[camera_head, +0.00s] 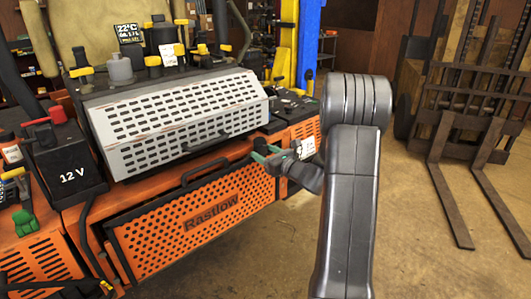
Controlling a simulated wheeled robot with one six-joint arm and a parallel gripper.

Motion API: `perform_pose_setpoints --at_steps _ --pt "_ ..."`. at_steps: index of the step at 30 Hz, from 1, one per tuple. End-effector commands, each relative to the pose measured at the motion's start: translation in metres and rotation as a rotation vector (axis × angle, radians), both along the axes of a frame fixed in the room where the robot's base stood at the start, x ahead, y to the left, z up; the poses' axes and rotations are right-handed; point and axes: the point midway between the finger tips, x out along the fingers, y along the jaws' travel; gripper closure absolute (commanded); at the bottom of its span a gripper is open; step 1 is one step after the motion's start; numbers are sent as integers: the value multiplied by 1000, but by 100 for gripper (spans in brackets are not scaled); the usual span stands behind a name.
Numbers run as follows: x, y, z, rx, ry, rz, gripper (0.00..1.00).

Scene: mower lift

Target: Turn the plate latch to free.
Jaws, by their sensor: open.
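The grey slotted plate (180,119) lies sloped and closed over the orange machine, with a dark handle (206,143) along its lower edge. I cannot make out the plate latch for certain. My gripper (262,152), dark with greenish fingertips, is open, with nothing seen between its fingers. It is just right of and below the plate's lower right corner, in front of the machine's orange front. Whether it touches anything there I cannot tell. My arm hides part of the machine's right end.
An orange perforated front panel (175,233) marked "Rastlow" has a dark handle above it. A black 12 V battery (68,165) with a red terminal cap stands at left. Levers line the top. Forklift forks (452,205) stand at right; the floor (415,265) between is clear.

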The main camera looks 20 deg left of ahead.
Motion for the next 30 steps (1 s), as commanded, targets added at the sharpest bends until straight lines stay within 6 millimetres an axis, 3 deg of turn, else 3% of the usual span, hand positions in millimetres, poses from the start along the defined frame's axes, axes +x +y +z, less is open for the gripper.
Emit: perform_pose_setpoints --at_steps 5,9,12,22,30 --pt "0 0 0 0 0 0 45" --pt "0 0 0 0 0 0 73" --pt "0 0 0 0 0 0 87" --pt "0 0 -3 -18 -46 -1 87" --pt "0 -1 -7 -81 -203 -1 87"
